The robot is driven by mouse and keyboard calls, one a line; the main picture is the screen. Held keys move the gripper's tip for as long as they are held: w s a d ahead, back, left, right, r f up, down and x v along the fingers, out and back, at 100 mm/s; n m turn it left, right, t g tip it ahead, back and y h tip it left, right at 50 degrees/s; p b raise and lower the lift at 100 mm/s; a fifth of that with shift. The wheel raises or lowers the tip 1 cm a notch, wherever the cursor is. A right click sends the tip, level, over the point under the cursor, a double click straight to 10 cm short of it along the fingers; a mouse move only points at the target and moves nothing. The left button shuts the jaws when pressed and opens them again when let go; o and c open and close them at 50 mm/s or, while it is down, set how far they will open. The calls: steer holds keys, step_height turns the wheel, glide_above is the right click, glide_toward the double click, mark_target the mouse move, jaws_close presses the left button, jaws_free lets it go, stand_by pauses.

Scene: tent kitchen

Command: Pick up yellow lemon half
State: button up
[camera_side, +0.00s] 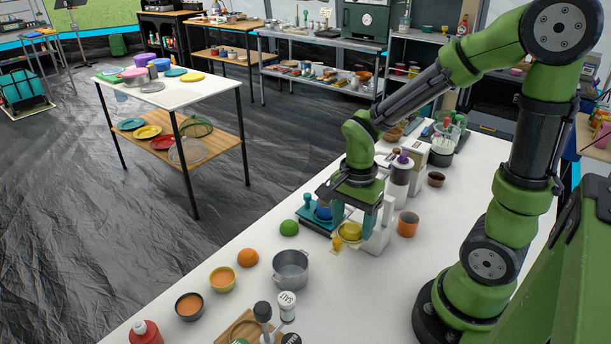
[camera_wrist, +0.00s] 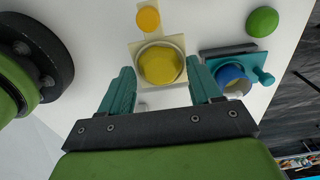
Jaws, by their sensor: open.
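A yellow rounded thing (camera_wrist: 160,65), which seems to be the lemon half, sits inside a pale ring on a cream square base (camera_wrist: 136,50). It also shows in the side view (camera_side: 349,231), just below my gripper (camera_side: 354,219). In the wrist view, my gripper (camera_wrist: 159,70) is open, with its teal fingers to the left and right of the yellow thing. Nothing is held. I cannot tell whether the fingers are level with it or above it.
An orange-yellow knob-like piece (camera_wrist: 148,19) is at the base's far edge. A teal board (camera_wrist: 224,55) with a blue cup (camera_wrist: 232,78) lies close on the right. A lime (camera_side: 289,228), grey pot (camera_side: 290,269) and orange cup (camera_side: 408,224) stand around on the white counter.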

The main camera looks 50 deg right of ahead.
mark_target(352, 226)
steer(key=c, duration=0.6)
steer(key=shift+r, duration=4.5)
steer(key=shift+c, duration=0.2)
